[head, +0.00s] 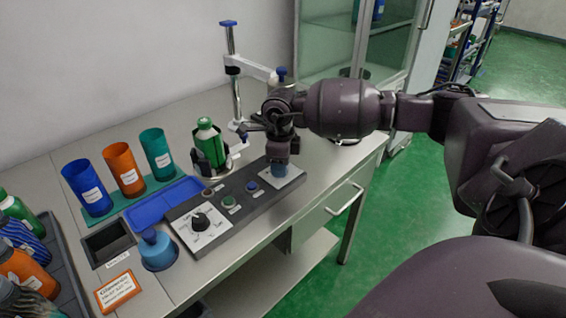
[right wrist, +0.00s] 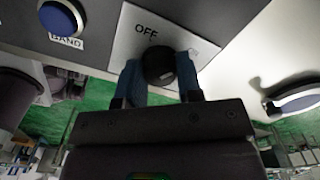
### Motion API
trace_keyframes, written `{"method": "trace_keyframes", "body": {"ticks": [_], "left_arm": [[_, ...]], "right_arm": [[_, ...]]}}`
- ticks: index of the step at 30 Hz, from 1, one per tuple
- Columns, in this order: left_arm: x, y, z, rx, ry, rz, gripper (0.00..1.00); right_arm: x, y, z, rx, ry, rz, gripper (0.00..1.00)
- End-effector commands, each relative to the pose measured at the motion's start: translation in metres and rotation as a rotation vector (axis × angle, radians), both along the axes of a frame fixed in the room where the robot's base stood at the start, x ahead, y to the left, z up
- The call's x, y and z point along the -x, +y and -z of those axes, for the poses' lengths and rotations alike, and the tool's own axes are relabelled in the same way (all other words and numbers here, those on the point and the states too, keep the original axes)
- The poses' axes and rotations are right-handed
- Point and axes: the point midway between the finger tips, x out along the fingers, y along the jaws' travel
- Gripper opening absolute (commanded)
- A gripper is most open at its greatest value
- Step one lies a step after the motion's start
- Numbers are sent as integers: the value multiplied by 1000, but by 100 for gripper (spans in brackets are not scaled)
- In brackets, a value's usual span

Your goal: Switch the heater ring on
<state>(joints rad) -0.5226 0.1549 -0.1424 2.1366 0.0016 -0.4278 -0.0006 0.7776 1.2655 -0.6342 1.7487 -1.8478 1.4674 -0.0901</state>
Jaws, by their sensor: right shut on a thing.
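The grey control panel (head: 240,208) lies along the front of the bench. At its right end is a white plate (head: 293,181), marked OFF in the right wrist view (right wrist: 147,35). A black knob (right wrist: 158,65) sits on that plate. My right gripper (head: 280,170) reaches down over the plate, and its blue fingers are shut on the knob, one on each side. The fingers hide the knob in the head view. A green bottle (head: 208,145) stands upright in a holder behind the panel; I cannot tell the heater ring clearly there. My left gripper is out of view.
The panel also has a blue button (head: 252,186), a green button (head: 229,202) and a black dial (head: 201,221). A column stand (head: 234,85) rises behind. Blue, orange and teal cups (head: 124,168) stand at left, near a blue tray (head: 165,203).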

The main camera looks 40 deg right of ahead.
Motion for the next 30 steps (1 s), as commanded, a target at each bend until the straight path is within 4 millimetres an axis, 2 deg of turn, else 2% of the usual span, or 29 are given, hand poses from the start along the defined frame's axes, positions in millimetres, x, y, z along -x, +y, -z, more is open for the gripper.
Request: {"method": "trace_keyframes", "body": {"ticks": [3, 12, 19, 30], "left_arm": [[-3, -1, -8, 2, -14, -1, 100], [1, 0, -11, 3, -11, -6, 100], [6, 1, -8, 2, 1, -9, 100], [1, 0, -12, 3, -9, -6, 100]], "right_arm": [[0, 0, -3, 0, -4, 90, 10], [0, 0, -2, -1, -2, 250, 10], [0, 0, -1, -1, -1, 301, 10], [0, 0, 0, -1, 1, 311, 10]]}}
